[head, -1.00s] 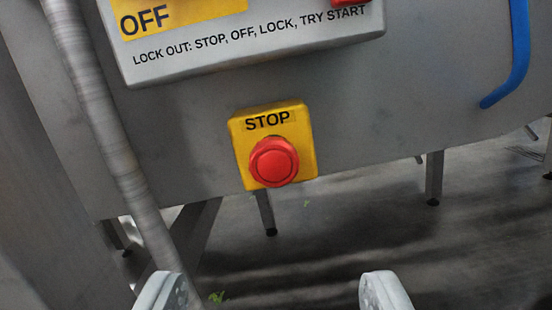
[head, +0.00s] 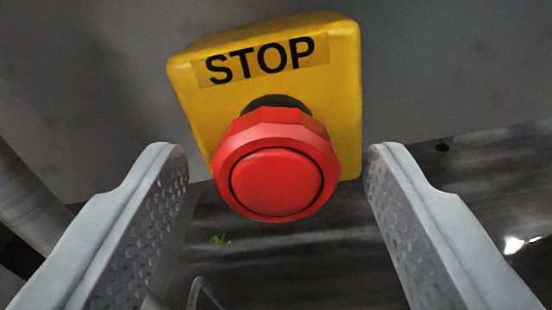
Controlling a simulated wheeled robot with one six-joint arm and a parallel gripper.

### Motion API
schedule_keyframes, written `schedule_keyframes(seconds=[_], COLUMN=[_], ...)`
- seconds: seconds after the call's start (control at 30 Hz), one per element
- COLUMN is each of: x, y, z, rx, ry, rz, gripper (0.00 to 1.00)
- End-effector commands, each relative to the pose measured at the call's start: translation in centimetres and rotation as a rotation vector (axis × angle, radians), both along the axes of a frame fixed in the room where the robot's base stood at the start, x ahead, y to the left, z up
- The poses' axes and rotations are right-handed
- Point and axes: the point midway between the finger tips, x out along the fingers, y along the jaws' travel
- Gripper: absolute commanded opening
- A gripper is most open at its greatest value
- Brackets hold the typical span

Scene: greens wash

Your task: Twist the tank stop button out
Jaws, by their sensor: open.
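The tank stop button (head: 277,183) is a red round mushroom head on a dark collar. It sticks out of a yellow box (head: 342,85) labelled STOP, fixed to the grey tank wall. My gripper (head: 277,165) is open, with one pale, dimpled finger to the left of the red head and one to the right. Gaps show between both fingers and the head, so neither appears to touch it. I cannot tell how far the fingertips reach along the head's depth.
The grey metal tank wall (head: 90,70) lies behind the box. A grey pipe (head: 30,205) stands at the left edge. Below the box is open space over a dark floor (head: 300,265), with a small green leaf scrap (head: 219,239) on it.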

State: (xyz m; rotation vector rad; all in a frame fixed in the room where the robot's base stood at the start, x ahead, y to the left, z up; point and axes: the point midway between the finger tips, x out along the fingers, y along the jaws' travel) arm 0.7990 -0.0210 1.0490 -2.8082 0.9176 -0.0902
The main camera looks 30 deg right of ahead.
Motion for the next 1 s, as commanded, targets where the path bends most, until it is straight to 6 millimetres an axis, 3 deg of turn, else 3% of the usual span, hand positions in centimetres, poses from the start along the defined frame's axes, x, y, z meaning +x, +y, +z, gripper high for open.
schedule_keyframes(seconds=[0.2, 0.4, 0.43, 0.77, 1.0], x=[0.0, -0.02, -0.02, -0.02, -0.03], y=[0.0, 0.0, 0.0, 0.0, 0.01], z=[0.01, 0.01, 0.01, 0.01, 0.01], rx=[0.0, 0.0, 0.0, 0.039, 0.157], ry=[0.0, 0.0, 0.0, -0.028, -0.115], rz=[0.0, 0.0, 0.0, 0.0, 0.0], gripper=[0.56, 0.17, 0.15, 0.15, 0.15])
